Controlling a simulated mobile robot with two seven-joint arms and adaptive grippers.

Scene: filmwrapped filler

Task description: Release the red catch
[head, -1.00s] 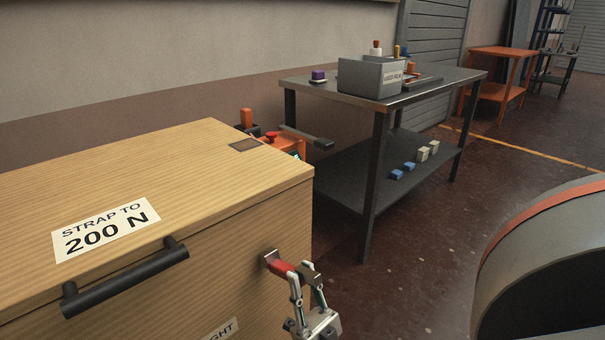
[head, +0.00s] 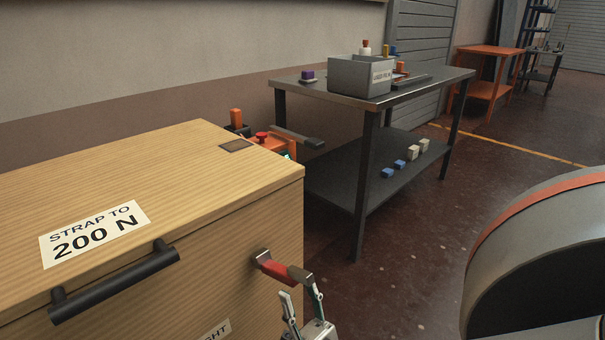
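The red catch (head: 272,269) sticks out from the right part of the wooden crate's front face (head: 230,275), below the lid edge. A dark grey bracket sits at its left end and a grey block at its right end; I cannot tell whether that block belongs to the catch or my fingertip. My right gripper (head: 302,290) comes up from below, just under and right of the catch. Its fingers are apart. The left finger is clear below the red part; the right finger reaches up to the grey block. My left gripper is not in view.
A black bar handle (head: 115,283) juts from the crate front on the left. A "STRAP TO 200 N" label (head: 95,234) lies on the lid. An orange device with a red button (head: 262,136) stands behind the crate. A dark workbench (head: 362,104) carries a grey box (head: 360,77).

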